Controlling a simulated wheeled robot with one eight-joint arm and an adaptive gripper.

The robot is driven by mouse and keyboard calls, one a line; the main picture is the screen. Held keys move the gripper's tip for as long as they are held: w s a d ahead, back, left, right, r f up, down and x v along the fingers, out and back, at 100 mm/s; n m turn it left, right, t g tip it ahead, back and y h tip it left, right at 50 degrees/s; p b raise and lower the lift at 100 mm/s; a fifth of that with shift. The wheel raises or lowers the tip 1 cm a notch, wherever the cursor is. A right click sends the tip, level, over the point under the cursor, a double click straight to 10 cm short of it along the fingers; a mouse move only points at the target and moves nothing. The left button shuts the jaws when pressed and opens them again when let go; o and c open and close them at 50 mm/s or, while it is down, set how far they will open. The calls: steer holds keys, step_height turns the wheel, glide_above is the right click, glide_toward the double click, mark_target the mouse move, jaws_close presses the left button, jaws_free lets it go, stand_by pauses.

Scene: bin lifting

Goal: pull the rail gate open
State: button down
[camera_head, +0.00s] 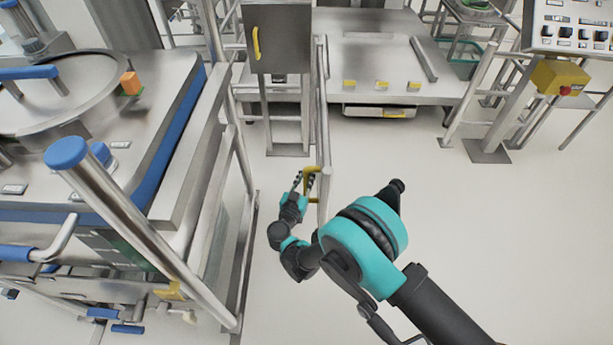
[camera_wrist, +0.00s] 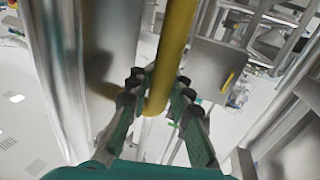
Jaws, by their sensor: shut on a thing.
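The rail gate (camera_head: 322,120) is a narrow steel frame, seen nearly edge-on in the middle of the head view. Its yellow handle (camera_head: 312,172) sticks out on the left side of its near end. My gripper (camera_head: 304,180) is at that handle, shut on it. In the wrist view the yellow handle bar (camera_wrist: 174,45) runs down between the dark fingertips of my gripper (camera_wrist: 157,90). A shiny steel post (camera_wrist: 55,60) stands left of the bar in that view. The fingers hide part of the handle.
A steel cabinet (camera_head: 280,38) with a yellow handle stands behind the gate. A large steel machine (camera_head: 185,190) with blue trim is on the left. A low steel platform (camera_head: 385,60) lies behind. A control panel (camera_head: 575,28) is at upper right. The floor (camera_head: 480,230) at right is clear.

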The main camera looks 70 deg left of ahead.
steer(key=shift+s, duration=0.1)
steer(key=c, duration=1.4)
jaws_free()
steer(key=shift+o, duration=0.2)
steer(key=shift+d, duration=0.1)
steer(key=v, duration=1.2)
